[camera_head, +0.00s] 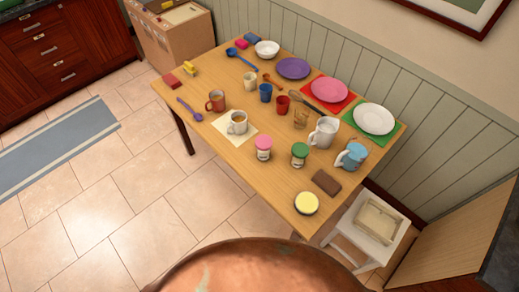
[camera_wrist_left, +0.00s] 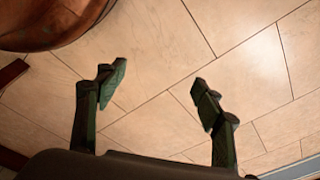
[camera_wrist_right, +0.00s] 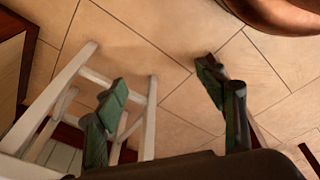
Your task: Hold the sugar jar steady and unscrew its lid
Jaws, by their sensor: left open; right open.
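Two small labelled jars stand upright, lids on, near the front of the table: a pink-lidded jar (camera_head: 263,148) and, to its right, a green-lidded jar (camera_head: 299,154). The labels are too small to read, so I cannot tell which holds sugar. My left gripper (camera_wrist_left: 157,83) is open and empty in the left wrist view, with only floor tiles beyond its fingers. My right gripper (camera_wrist_right: 162,85) is open and empty in the right wrist view, with floor and white stool legs beyond. Neither gripper shows in the head view, and neither touches a jar.
The wooden table (camera_head: 220,160) holds a white pitcher (camera_head: 324,132), a blue jug (camera_head: 351,156), a brown block (camera_head: 326,182) and a yellow-topped round container (camera_head: 306,203) around the jars. Cups and plates stand farther back. A white stool (camera_head: 371,227) stands off the table's right end.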

